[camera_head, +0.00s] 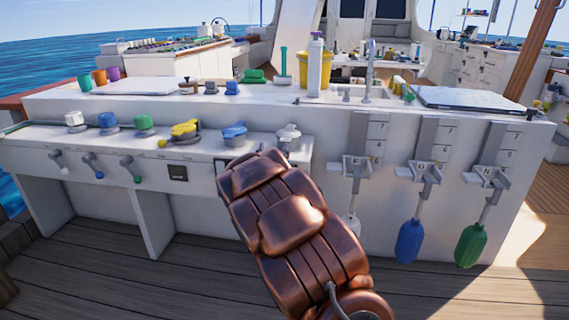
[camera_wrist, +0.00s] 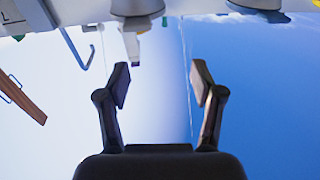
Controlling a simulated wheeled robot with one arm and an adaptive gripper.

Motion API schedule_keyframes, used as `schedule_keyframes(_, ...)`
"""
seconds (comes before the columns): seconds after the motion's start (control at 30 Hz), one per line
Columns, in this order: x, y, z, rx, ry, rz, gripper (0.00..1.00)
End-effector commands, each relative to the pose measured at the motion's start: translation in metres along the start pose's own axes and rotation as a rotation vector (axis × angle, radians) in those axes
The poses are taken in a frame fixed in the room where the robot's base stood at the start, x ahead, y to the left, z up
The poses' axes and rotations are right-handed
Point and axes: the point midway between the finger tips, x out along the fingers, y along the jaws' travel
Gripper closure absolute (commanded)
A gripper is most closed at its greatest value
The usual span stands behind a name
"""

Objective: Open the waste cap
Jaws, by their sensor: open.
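Several caps sit in a row on the low ledge of the white console in the head view: a yellow one (camera_head: 184,131), a blue one (camera_head: 234,134) and a pale grey one (camera_head: 288,137) on the right, with white, blue and green round ones on the left. No readable label shows which is the waste cap. My gripper (camera_wrist: 160,80) is open and empty in the wrist view, its two dark fingers apart. In the head view my copper-coloured arm hides it, close to the ledge's right part. Parts of grey fittings (camera_wrist: 135,8) show beyond the fingers at the wrist view's top.
Small levers (camera_head: 92,165) hang on the console front below the ledge. At right are grey brackets (camera_head: 420,173) with a blue float (camera_head: 409,240) and a green float (camera_head: 470,246). A yellow bucket (camera_head: 318,70) and a tap stand on the counter. The wooden deck (camera_head: 100,275) is clear.

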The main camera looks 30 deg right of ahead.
Motion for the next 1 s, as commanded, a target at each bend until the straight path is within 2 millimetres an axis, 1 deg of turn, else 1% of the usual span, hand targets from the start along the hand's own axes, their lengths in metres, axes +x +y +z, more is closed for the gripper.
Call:
schedule_keyframes(0.03,0.004,0.005,0.027,-0.006,0.048,0.017,0.33)
schedule_keyframes(0.23,0.011,0.017,0.046,-0.018,0.218,0.066,0.33)
schedule_keyframes(0.4,0.012,0.023,0.05,-0.024,0.283,0.088,0.33)
schedule_keyframes(0.57,0.017,0.025,0.048,-0.025,0.294,0.092,0.33)
schedule_keyframes(1.0,0.059,0.028,0.035,-0.023,0.295,0.09,0.33)
